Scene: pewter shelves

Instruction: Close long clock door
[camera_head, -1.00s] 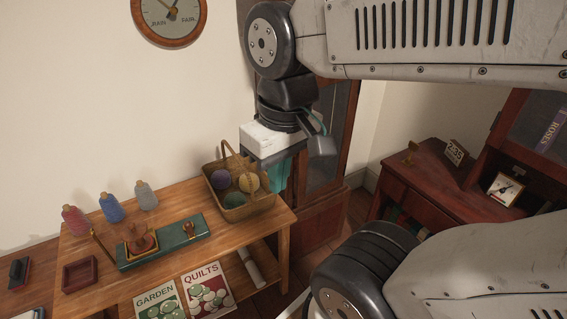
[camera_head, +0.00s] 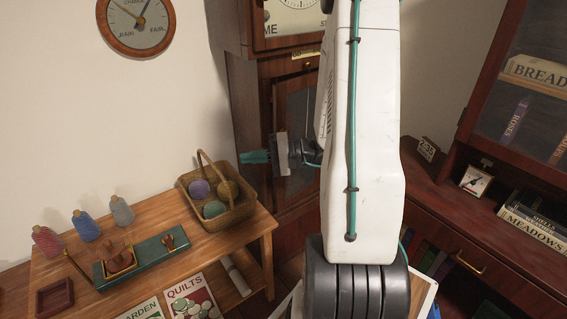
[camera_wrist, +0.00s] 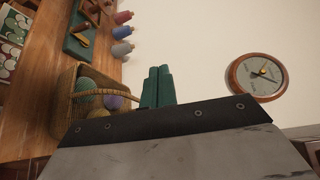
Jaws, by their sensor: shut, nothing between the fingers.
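The long clock (camera_head: 242,95) is a tall dark wood case standing against the wall behind my arm, with a pale dial (camera_head: 290,18) at its top. Its long door (camera_head: 279,108), a wood frame with a dark glass pane, is partly covered by my arm and wrist. I cannot tell how far the door stands open. My gripper (camera_head: 254,157) has teal fingers, shut and empty, pointing left in front of the clock. The fingers also show in the wrist view (camera_wrist: 157,87), pointing toward bare wall.
A wooden bench (camera_head: 252,226) at left holds a wicker basket (camera_head: 236,212) of yarn balls just below my gripper, plus several thread spools. A round weather dial (camera_head: 136,22) hangs on the wall. A dark red desk (camera_head: 440,207) with a bookcase stands at right.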

